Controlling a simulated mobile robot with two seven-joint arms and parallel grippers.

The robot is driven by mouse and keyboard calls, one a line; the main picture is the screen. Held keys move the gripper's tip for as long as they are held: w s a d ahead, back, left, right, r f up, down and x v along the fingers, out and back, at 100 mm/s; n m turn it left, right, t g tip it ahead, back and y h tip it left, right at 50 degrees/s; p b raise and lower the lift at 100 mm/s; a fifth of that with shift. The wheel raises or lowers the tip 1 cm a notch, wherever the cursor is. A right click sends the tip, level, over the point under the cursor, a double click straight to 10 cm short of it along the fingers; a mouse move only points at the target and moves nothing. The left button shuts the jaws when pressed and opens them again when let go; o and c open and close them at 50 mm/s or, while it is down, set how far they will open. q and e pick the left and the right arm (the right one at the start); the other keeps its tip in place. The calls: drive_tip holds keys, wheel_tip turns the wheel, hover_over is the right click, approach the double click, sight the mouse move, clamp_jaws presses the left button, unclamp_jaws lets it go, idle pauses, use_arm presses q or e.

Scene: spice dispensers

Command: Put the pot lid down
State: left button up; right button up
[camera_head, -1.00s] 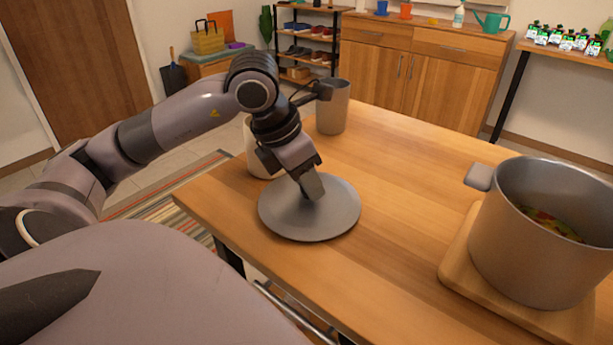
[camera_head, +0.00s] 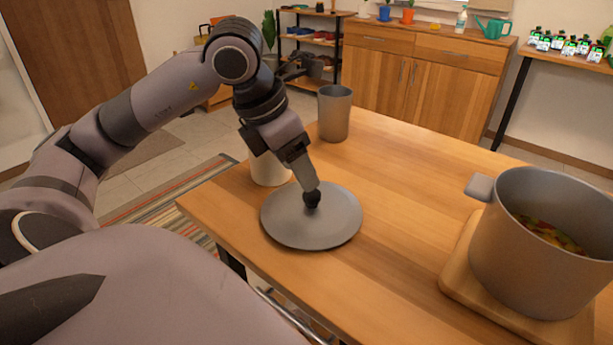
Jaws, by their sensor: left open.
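The grey round pot lid (camera_head: 330,226) lies flat on the wooden table near its left front edge. Its dark knob (camera_head: 312,199) shows at the middle. My left gripper (camera_head: 308,184) is open just above and behind the knob, and its fingers partly overlap the knob in view; whether they touch it I cannot tell. The grey pot (camera_head: 535,255) stands uncovered on a wooden board at the right, with colourful food inside. My right gripper is not in view.
A grey cup (camera_head: 334,115) stands on the table behind the lid. A pale container (camera_head: 268,169) stands at the left edge, partly hidden by my left arm. The table middle (camera_head: 410,200) between lid and pot is clear. The board (camera_head: 462,262) lies under the pot.

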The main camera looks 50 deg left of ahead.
use_arm(q)
drive_tip(key=p+v, duration=0.1)
drive_tip(key=v, duration=0.5)
drive_tip(key=shift+r, duration=0.1)
idle(0.3)
